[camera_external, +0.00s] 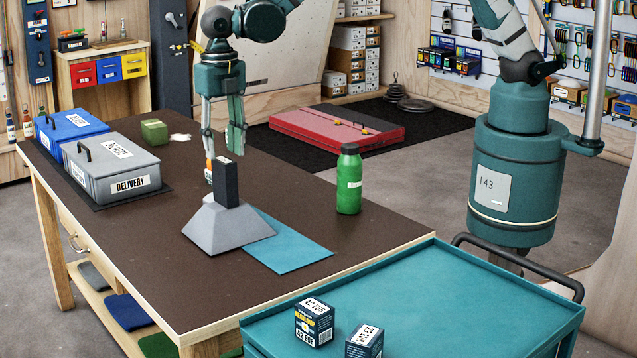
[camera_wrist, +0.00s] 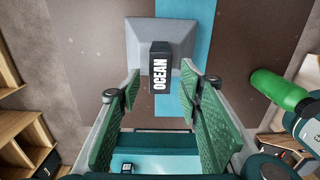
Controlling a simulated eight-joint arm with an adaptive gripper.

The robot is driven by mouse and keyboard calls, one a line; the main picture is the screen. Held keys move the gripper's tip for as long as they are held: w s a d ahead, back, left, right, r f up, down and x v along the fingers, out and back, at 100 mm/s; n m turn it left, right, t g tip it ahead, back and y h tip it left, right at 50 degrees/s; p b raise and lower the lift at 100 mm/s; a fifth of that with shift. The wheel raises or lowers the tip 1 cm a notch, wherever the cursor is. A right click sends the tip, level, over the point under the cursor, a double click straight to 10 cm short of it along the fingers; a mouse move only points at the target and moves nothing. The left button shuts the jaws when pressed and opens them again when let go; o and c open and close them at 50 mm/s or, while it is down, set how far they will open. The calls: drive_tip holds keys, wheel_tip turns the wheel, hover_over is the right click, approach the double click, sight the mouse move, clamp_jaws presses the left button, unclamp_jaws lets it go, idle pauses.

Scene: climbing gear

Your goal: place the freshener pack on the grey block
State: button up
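The freshener pack, a dark upright box (camera_external: 225,181), stands on top of the grey block (camera_external: 228,228), which has sloping sides and sits on the brown table. In the wrist view the pack (camera_wrist: 160,66) shows a white OCEAN label, with the grey block (camera_wrist: 140,32) around and beyond it. My gripper (camera_external: 222,150) is above and behind the pack in the external view. In the wrist view my gripper (camera_wrist: 160,82) is open, with green fingers apart on either side of the pack's near end. I see no finger touching it. The pack hides part of the block's top.
A teal mat (camera_external: 289,252) lies partly under the block. A green bottle (camera_external: 349,180) stands to the right. A grey DELIVERY case (camera_external: 112,169), a blue case (camera_external: 70,130) and a small green box (camera_external: 154,132) are at the left. A teal cart (camera_external: 430,290) stands in front.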

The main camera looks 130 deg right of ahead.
drive_tip(key=shift+r, duration=0.95)
drive_tip(key=shift+s+a+r, duration=0.1)
drive_tip(key=shift+a+r, duration=0.15)
drive_tip(key=shift+r, duration=0.1)
drive_tip(key=s+a+r+m+t, duration=0.3)
drive_tip(key=s+a+r+m, duration=0.5)
drive_tip(key=s+a+r, duration=0.75)
drive_tip(key=s+a+r+m+t, duration=0.1)
drive_tip(key=s+a+m+t, duration=0.1)
drive_tip(key=s+a+m, duration=0.3)
drive_tip(key=s+a+r+m+t, duration=0.2)
drive_tip(key=s+a+m, duration=0.3)
drive_tip(key=s+a, duration=0.6)
drive_tip(key=s, duration=0.6)
